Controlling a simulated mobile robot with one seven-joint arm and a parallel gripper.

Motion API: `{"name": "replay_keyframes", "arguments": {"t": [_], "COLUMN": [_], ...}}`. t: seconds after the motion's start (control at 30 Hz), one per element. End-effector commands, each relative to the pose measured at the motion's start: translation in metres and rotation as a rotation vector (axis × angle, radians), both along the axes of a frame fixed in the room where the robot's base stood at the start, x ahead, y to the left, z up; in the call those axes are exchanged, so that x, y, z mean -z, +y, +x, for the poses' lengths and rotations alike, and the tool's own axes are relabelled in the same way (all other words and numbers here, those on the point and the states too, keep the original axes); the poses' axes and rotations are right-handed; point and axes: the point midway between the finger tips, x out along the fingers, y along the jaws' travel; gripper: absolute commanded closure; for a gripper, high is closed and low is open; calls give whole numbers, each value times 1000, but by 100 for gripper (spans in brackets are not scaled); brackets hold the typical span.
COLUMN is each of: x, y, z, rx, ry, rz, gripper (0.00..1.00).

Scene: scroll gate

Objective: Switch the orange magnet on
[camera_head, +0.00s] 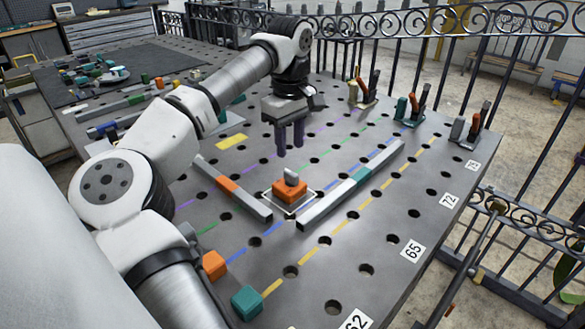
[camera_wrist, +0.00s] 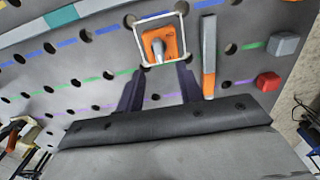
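The orange magnet (camera_head: 290,190) sits on the perforated metal table inside a white square outline, with a grey knob on its top. It also shows in the wrist view (camera_wrist: 172,43), its grey knob pointing down in that picture. My gripper (camera_head: 290,152) hangs above and just behind the magnet in the head view, fingers pointing down and apart from it. In the wrist view the two dark fingers (camera_wrist: 160,82) are spread with a gap between them, and nothing is held. The magnet lies beyond the fingertips there.
A grey bar with an orange band (camera_head: 245,198) lies left of the magnet; a bar with a teal band (camera_head: 335,195) lies right. Loose orange (camera_head: 214,265) and teal (camera_head: 247,302) blocks stand at the front. Toggle clamps (camera_head: 411,108) line the far right edge, near a black scroll fence (camera_head: 480,60).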

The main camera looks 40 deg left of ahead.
Motion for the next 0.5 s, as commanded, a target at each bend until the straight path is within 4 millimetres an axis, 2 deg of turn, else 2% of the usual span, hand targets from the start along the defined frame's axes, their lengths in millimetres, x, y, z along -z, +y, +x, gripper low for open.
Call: {"name": "replay_keyframes", "arguments": {"t": [0.03, 0.2, 0.33, 0.5], "x": [12, 45, 63, 76], "y": [0, -1, -1, -1], "z": [0, 0, 0, 0], "rx": [1, 1, 1, 0], "ry": [0, 0, -1, -2], "rz": [-2, -2, -2, -1], "gripper": [64, 64, 64, 64]}}
